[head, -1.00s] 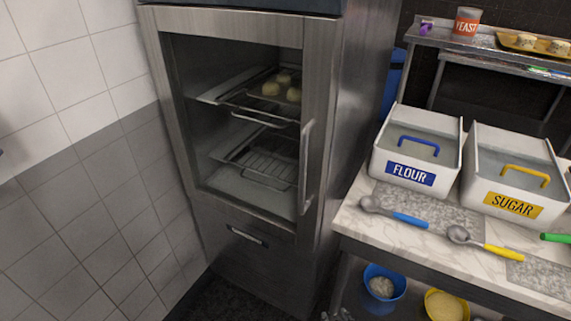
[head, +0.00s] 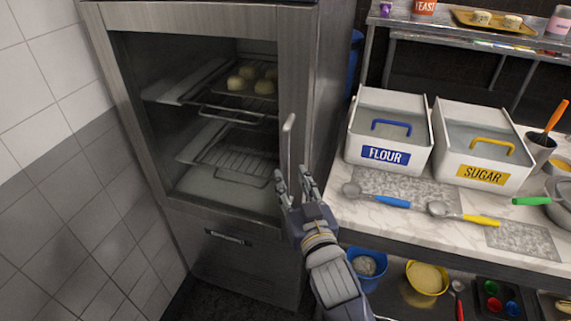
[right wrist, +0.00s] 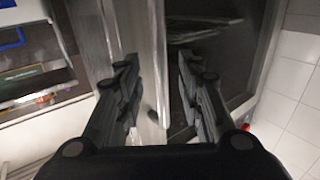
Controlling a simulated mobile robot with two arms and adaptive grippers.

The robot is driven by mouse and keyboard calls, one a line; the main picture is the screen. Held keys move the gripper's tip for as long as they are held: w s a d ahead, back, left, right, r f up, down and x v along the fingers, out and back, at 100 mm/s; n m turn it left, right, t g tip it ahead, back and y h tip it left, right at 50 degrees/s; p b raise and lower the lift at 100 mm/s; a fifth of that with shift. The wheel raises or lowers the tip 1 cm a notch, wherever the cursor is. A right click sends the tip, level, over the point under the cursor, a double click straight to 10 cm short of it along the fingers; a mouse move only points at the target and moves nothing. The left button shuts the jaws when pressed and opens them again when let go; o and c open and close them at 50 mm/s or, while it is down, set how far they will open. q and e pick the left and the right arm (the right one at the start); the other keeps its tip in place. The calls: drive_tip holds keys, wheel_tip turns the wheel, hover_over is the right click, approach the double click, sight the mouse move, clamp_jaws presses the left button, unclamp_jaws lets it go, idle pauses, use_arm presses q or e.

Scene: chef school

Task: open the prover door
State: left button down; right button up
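The prover is a steel cabinet. Its glass-fronted door (head: 200,25) looks shut, with a vertical bar handle (head: 288,145) on its right side. Pale dough buns on a rack show through the glass. My right gripper (head: 295,178) is open, its fingers apart at the lower part of the handle and hiding that part. In the right wrist view the open fingers (right wrist: 158,60) stand on either side of pale vertical metal by the door; I cannot tell there whether they touch the handle. My left gripper is not in view.
A marble counter (head: 345,215) stands right of the prover, with a flour bin (head: 410,150), a sugar bin (head: 490,155) and scoops. Blue (head: 370,262) and yellow (head: 427,278) bowls sit below it. A tiled wall (head: 60,190) is at the left.

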sight(287, 171)
drive_tip(key=shift+p+x, duration=0.4)
drive_tip(key=shift+x, duration=2.3)
drive_tip(key=shift+c, duration=0.6)
clamp_jaws()
